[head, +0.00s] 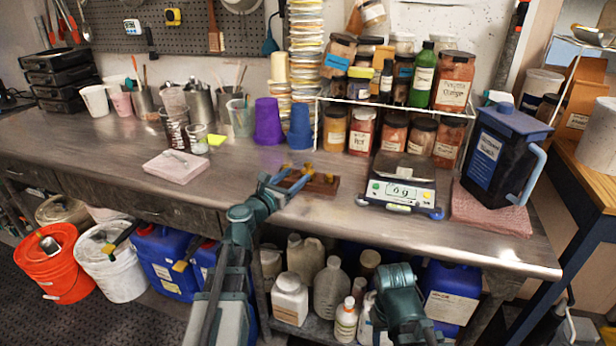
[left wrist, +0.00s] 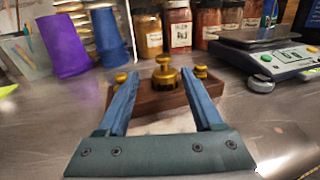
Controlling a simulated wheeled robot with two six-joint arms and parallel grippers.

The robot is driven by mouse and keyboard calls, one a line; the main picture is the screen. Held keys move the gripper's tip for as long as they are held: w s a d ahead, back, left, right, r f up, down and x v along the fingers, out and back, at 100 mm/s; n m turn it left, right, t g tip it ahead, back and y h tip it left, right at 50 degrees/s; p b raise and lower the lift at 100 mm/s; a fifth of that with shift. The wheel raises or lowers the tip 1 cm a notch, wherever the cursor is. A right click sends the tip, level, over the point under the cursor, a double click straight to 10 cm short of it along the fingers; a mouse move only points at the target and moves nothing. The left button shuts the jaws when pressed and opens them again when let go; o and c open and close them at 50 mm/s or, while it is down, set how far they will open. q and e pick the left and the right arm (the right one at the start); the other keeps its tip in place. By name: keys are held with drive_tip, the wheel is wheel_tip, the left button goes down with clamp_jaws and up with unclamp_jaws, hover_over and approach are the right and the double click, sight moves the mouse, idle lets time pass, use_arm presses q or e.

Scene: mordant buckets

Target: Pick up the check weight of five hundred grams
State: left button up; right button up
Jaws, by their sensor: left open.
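A dark wooden block (head: 322,187) with brass knobbed weights stands on the bench; it also shows in the left wrist view (left wrist: 150,99). The largest brass weight (left wrist: 165,76) is in the middle of the block, with a smaller one (left wrist: 121,78) on its left and another (left wrist: 201,72) on its right. I cannot read any marking on them. My left gripper (head: 289,178) is open at the block. In the left wrist view its two blue fingers (left wrist: 157,84) point forward, with the largest weight between and beyond their tips. My right gripper is not visible.
A scale (head: 399,190) stands right of the block. A purple cup (head: 268,121) and a blue cup (head: 300,127) stand behind it. Shelved jars (head: 361,130) line the back. A pink pad (head: 176,167) lies left, with bare bench between.

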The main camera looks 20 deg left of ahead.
sight(306, 166)
use_arm(q)
drive_tip(key=shift+w+d+r, duration=0.2)
drive_tip(key=shift+w, duration=0.25)
drive_tip(key=x, duration=0.2)
drive_tip(key=p+x, duration=0.1)
drive_tip(key=x, duration=0.1)
drive_tip(key=shift+w+d+r, duration=0.15)
drive_tip(key=shift+d+r, duration=0.1)
clamp_jaws()
idle(0.9)
